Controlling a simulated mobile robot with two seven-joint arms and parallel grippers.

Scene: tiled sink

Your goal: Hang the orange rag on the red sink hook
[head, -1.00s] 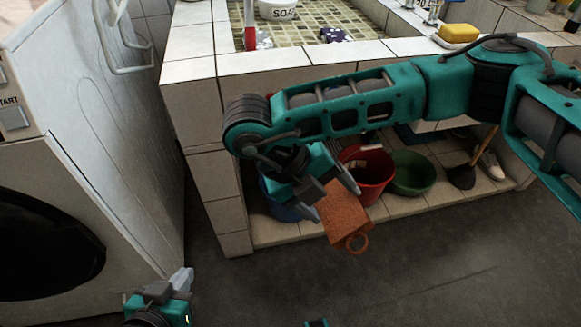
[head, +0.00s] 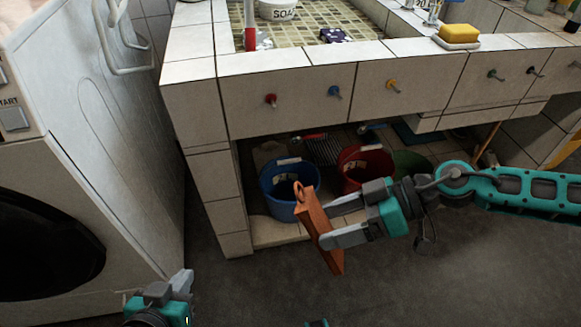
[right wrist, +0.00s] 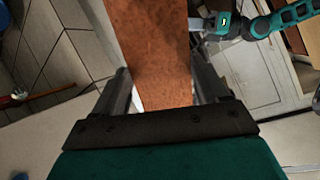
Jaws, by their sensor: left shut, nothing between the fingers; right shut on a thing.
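The orange rag (head: 319,232) is in my right gripper (head: 324,223), in front of the open space under the sink. Its loop (head: 299,193) points up at the top left end. The right wrist view shows the rag (right wrist: 150,50) between the fingers (right wrist: 158,92). The red hook (head: 271,99) is on the tiled sink front, above and left of the rag, and apart from it. Nothing hangs on it. My left gripper (head: 182,281) is shut and empty at the lower left, near the washing machine.
Blue (head: 335,91), yellow (head: 393,85) and green (head: 494,74) hooks line the sink front, right of the red one. A blue bucket (head: 272,190) and a red bucket (head: 349,180) stand under the sink. A washing machine (head: 60,160) stands at left. The floor in front is clear.

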